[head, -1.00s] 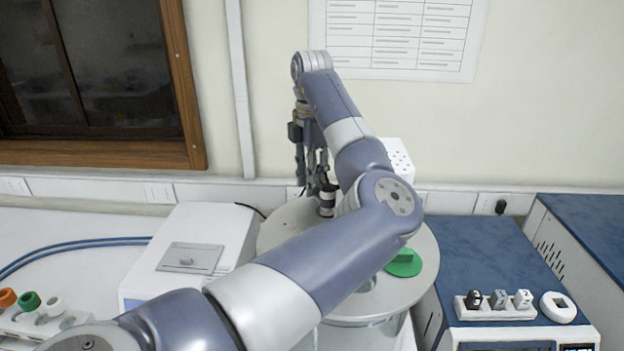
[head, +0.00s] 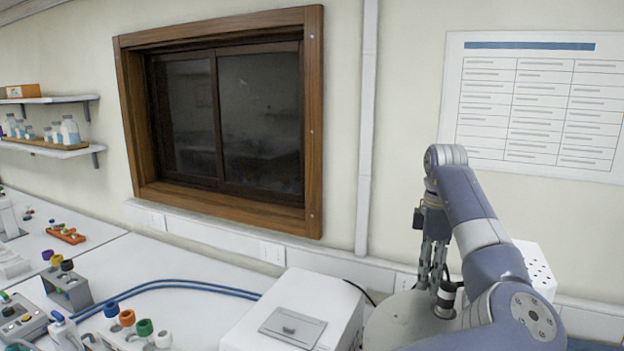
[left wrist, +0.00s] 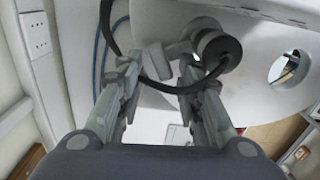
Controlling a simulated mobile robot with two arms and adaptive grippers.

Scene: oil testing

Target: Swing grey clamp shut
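My left gripper (head: 435,283) points down over the white round-topped drum (head: 395,325) at the right of the head view. In the left wrist view its two fingers (left wrist: 160,88) are apart. A small grey piece (left wrist: 155,60), which looks like the clamp, lies between and beyond the fingertips; I cannot tell whether it touches them. It sits beside a dark round-capped fitting (left wrist: 218,48) with a black cable that loops past the fingers. The fitting also shows beside the gripper in the head view (head: 446,296). My right gripper is not in view.
A white box-shaped instrument (head: 255,320) stands left of the drum. Blue tubing (head: 180,284) and a rack with coloured caps (head: 130,335) lie farther left on the bench. The drum top has a round hole (left wrist: 288,68). A white perforated box (head: 533,270) stands behind my arm.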

